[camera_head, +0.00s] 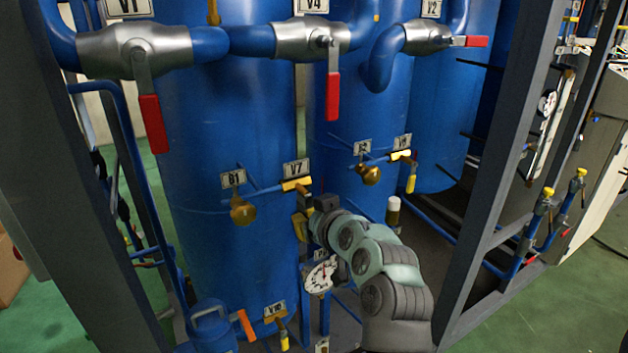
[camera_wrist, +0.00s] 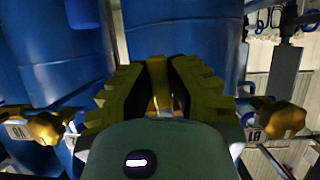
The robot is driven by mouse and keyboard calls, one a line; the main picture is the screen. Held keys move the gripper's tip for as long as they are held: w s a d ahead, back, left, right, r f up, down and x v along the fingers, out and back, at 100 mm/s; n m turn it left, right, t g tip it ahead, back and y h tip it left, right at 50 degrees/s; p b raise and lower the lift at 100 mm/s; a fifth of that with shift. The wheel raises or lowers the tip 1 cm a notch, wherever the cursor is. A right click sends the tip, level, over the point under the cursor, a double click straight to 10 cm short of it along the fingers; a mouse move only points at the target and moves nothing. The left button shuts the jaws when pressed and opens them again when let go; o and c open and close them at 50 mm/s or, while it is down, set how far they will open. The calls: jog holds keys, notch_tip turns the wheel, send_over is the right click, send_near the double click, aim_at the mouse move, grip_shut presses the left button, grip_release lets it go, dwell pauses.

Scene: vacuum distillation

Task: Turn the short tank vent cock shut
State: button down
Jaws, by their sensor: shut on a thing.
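The cock labelled V7 (camera_head: 296,185) sits on a thin blue pipe in front of the left large blue tank (camera_head: 235,120). My gripper (camera_head: 303,215) is at this cock, just below its brass body. In the wrist view my gripper (camera_wrist: 158,90) has its gold fingers with black pads closed on both sides of a yellow handle (camera_wrist: 157,72). The handle stands upright in that picture, between the pads. In the head view the gripper hides most of the handle, so its exact angle is hard to tell.
A brass fitting labelled B1 (camera_head: 243,210) is left of the cock. A similar cock with a yellow handle (camera_head: 411,183) is to the right. A round gauge (camera_head: 320,277) is below my gripper. Red-handled valves (camera_head: 333,97) hang above. Grey frame posts (camera_head: 490,160) stand at the right.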

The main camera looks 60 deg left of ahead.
jog(key=shift+s+f+m, duration=0.2)
jog(key=shift+s+m, duration=0.05)
jog(key=shift+m, duration=0.05)
dwell(0.4)
jog(key=c, duration=0.9)
grip_release()
jog(key=shift+r, duration=0.1)
jog(key=shift+r, duration=0.1)
jog(key=v, duration=0.7)
jog(key=shift+d, duration=0.2)
jog(key=shift+w, duration=0.15)
